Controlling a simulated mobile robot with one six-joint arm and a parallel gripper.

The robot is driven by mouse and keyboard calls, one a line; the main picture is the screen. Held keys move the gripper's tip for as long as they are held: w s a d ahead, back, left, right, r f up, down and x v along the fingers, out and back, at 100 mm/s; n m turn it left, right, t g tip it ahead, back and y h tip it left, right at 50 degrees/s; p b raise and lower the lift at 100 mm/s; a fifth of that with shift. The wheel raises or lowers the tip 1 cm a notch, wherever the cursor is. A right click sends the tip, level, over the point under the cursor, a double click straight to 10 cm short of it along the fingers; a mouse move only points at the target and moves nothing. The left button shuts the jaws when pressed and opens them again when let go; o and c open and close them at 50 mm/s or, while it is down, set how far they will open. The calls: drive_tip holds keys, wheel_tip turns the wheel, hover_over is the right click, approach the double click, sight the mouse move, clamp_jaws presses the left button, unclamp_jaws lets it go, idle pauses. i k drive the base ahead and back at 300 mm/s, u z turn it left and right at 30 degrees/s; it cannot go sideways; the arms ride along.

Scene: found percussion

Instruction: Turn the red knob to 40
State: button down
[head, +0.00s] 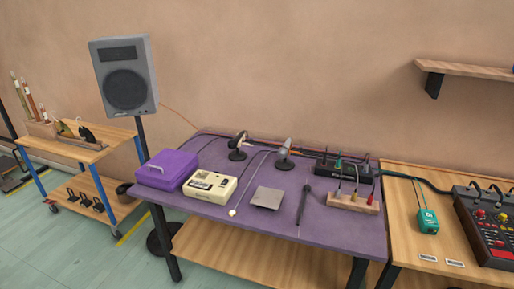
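A dark mixer-like unit (466,213) stands on the wooden table at the right edge, partly cut off by the frame. I cannot tell for sure that this is the red knob meant. My gripper is not in view.
A purple table (335,232) holds a purple box (167,170), a cream recorder (210,187), microphones (283,155), a flat grey plate (267,198) and a wooden block with plugs (352,203). A teal DI box (428,221) lies left of the mixer. A speaker (125,80) stands behind.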

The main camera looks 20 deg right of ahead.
sight(480, 213)
drive_tip(key=u, duration=0.05)
drive_tip(key=k, duration=0.35)
drive_tip(key=z, duration=0.25)
drive_tip(key=i, duration=1)
drive_tip(key=z, duration=4.45)
drive_tip(key=i, duration=0.1)
drive_tip(key=u, duration=2.8)
